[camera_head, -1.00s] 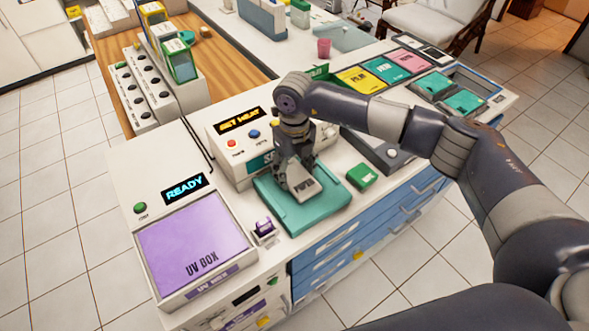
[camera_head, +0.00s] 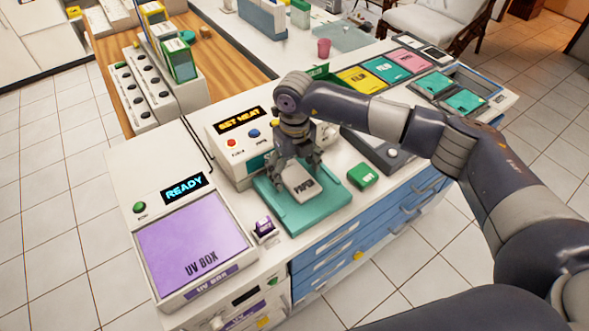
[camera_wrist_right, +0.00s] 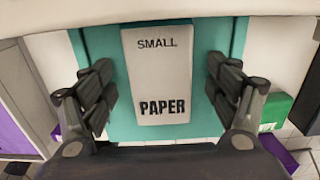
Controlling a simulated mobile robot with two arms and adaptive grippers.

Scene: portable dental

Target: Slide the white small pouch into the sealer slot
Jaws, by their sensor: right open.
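The white small pouch (camera_head: 300,184), marked "SMALL" and "PAPER", lies on the teal tray (camera_head: 322,212) in front of the sealer (camera_head: 228,150). It shows face up in the right wrist view (camera_wrist_right: 157,85), on the teal surface (camera_wrist_right: 100,90). My right gripper (camera_head: 297,172) is over the pouch's sealer-side end. Its two fingers are open, one on each side of the pouch and apart from it in the right wrist view (camera_wrist_right: 158,98). The sealer shows "SET HEAT". Its slot is hidden behind my right gripper. My left gripper is out of view.
A UV box (camera_head: 193,248) with a purple lid and "READY" display stands left. A small purple item (camera_head: 264,229) sits between it and the tray. A green block (camera_head: 362,176) lies right of the tray. A grey device (camera_head: 385,153) stands behind the block.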

